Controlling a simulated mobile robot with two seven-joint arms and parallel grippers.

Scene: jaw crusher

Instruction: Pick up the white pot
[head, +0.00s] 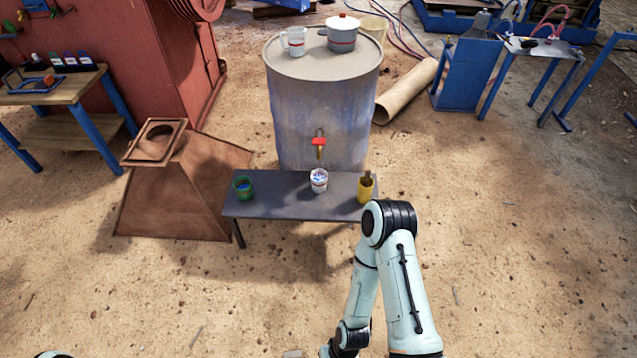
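The white pot (343,34) stands upright on top of the large grey barrel (325,110), toward its back right. It has a white lid with a red knob and a red band around its side. A dark handle seems to stick out on its left. No gripper is near it. My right arm is folded at the lower middle, with its wrist at the bottom edge; its gripper is out of view. Only a sliver of my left arm shows at the bottom left, without its gripper.
A white measuring jug (293,41) stands left of the pot. A dark bench (275,205) before the barrel holds a green cup (243,187), a white cup (319,181) and a yellow cup (365,189). A rusty hopper (180,190) stands left. Sandy ground lies open in front.

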